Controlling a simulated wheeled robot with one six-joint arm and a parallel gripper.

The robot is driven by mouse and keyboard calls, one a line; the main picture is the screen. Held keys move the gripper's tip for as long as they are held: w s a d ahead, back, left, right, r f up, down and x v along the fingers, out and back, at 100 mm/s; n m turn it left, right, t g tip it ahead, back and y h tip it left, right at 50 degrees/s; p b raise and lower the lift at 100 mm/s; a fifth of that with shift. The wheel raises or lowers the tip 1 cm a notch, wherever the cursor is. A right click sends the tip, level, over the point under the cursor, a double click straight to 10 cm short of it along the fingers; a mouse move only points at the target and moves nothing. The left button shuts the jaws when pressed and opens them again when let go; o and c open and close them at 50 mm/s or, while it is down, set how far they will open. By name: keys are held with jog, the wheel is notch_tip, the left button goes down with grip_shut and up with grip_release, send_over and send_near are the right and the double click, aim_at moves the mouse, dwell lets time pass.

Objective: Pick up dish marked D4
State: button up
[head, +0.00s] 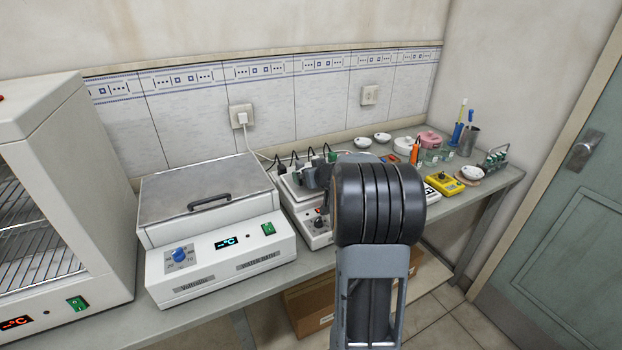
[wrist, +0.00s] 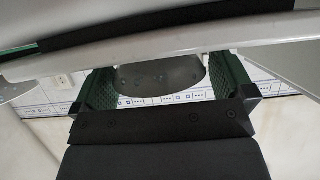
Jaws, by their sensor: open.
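Small white dishes stand at the back of the bench, one at the left (head: 362,142) and one beside it (head: 382,138). Another white dish (head: 472,172) sits on a brown round mat at the right. No mark can be read on any of them, so I cannot tell which is D4. My gripper (wrist: 168,82) is open in the wrist view, its two green-lined fingers wide apart with no dish seen between them. In the head view my arm hides most of the gripper and the bench behind it.
A water bath (head: 215,255) and a white oven (head: 60,190) fill the bench's left. At the right are a pink-lidded pot (head: 430,139), a yellow meter (head: 444,184), a grey cup (head: 467,140) and a vial rack (head: 494,158). A pale surface crosses the wrist view close up.

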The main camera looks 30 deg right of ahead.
jog(key=c, duration=0.7)
jog(key=shift+r, duration=0.1)
